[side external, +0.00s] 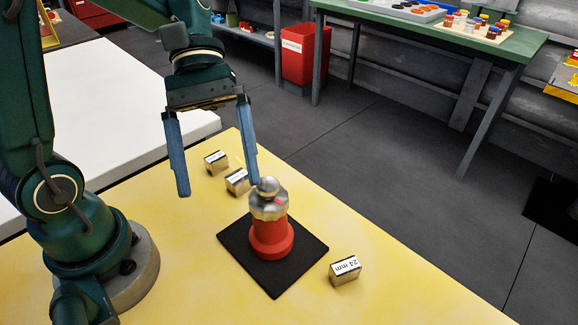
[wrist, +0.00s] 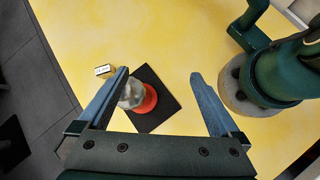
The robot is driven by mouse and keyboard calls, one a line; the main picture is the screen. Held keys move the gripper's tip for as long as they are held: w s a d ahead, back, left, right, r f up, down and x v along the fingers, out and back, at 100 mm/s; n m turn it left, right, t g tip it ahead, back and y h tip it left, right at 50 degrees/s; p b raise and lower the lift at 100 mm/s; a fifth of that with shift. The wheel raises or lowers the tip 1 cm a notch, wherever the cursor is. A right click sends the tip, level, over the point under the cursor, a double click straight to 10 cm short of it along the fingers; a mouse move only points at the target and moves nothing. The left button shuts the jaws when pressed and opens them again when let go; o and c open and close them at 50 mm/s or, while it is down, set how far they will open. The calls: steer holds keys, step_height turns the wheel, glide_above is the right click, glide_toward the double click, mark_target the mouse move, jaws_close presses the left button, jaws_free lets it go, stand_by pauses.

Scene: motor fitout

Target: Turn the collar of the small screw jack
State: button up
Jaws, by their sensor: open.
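The small screw jack (side external: 270,238) stands upright on a black square mat (side external: 303,258) on the yellow table. It has a red body, a silver collar (side external: 268,207) with a small red mark, and a rounded silver top. My gripper (side external: 219,188) is open and empty, with blue fingers pointing down. In the side view its right fingertip is close to the jack's top; I cannot tell whether they touch. In the wrist view the jack (wrist: 149,100) shows beside the left finger of my gripper (wrist: 160,75), which partly hides the collar (wrist: 131,95).
A metal block labelled "24 mm" (side external: 345,270) lies right of the mat. Two similar labelled blocks (side external: 216,161) (side external: 237,182) lie behind the jack. A white table (side external: 120,105), red bin (side external: 306,55) and green bench (side external: 490,55) stand farther off.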

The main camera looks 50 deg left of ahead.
mark_target(276, 214)
steer(key=w+f+n+h, duration=0.1)
steer(key=h, duration=0.2)
steer(key=w+d+f+n+g+h, duration=0.1)
steer(key=w+f+n+h, duration=0.1)
steer(key=h, duration=0.1)
steer(key=w+f+n+h, duration=0.1)
steer(key=w+f+h, duration=0.1)
steer(key=shift+w+d+f+n+g+h, duration=0.2)
steer(key=shift+d+n+g+h, duration=0.15)
steer(key=shift+n+g+h, duration=0.05)
steer(key=shift+d+f+h, duration=0.1)
steer(key=shift+f+h, duration=0.2)
steer(key=shift+f, duration=0.2)
steer(key=shift+n, duration=0.3)
steer(key=shift+x, duration=2.55)
steer(key=shift+w+f, duration=0.1)
steer(key=shift+c, duration=0.3)
steer(key=c, duration=1.3)
